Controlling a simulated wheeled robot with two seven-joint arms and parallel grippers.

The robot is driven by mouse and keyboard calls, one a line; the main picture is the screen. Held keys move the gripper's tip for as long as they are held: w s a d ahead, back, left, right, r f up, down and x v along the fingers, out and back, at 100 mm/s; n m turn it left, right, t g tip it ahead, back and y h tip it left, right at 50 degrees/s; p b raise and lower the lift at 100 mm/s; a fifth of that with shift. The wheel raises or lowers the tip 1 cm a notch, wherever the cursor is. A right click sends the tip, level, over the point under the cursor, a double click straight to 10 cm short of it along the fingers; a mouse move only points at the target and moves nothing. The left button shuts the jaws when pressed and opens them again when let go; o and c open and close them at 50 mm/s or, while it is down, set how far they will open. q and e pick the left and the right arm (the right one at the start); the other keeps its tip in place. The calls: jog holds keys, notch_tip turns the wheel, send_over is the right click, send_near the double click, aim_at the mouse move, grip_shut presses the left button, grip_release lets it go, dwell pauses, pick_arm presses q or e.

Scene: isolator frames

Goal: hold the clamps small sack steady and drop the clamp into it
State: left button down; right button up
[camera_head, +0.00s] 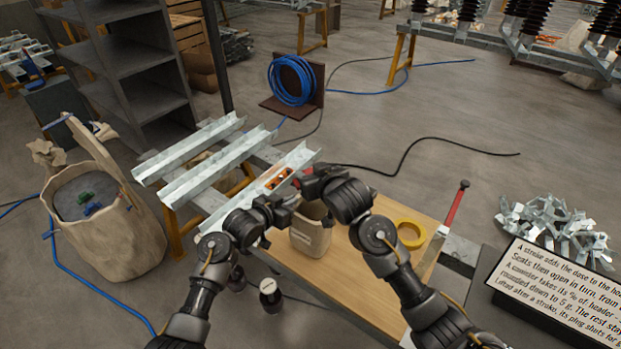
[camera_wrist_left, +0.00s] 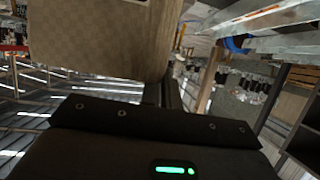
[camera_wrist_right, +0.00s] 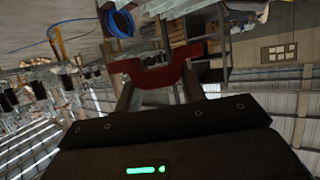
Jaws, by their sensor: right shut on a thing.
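The small sack (camera_head: 310,236), beige and upright, stands on the wooden board just below my grippers. It fills the upper left of the left wrist view (camera_wrist_left: 100,38). My left gripper (camera_head: 284,208) is at its upper left side; a finger shows against the sack's edge, and whether the jaws close on the cloth is unclear. My right gripper (camera_head: 312,182) is above and behind the sack's mouth. It is shut on the red clamp (camera_wrist_right: 155,76), whose curved body spans both fingertips. In the head view only a bit of red shows at the gripper.
Steel channels (camera_head: 205,145) lie at the left. A large sack (camera_head: 110,235) stands on the floor. A text panel (camera_head: 560,295) is at lower right.

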jog(key=shift+s+d+r, duration=0.1)
jog(key=shift+d+r, duration=0.05)
jog(key=shift+d, duration=0.35)
jog(key=shift+s+d+r, duration=0.1)
jog(key=shift+d+r, duration=0.05)
jog(key=shift+d, duration=0.3)
notch_tip(320, 180, down, 6)
jog(key=o, duration=1.3)
jog(key=v, duration=1.1)
jog(key=shift+s+d+r, duration=0.15)
jog(key=shift+s+d, duration=0.05)
jog(key=shift+s, duration=0.15)
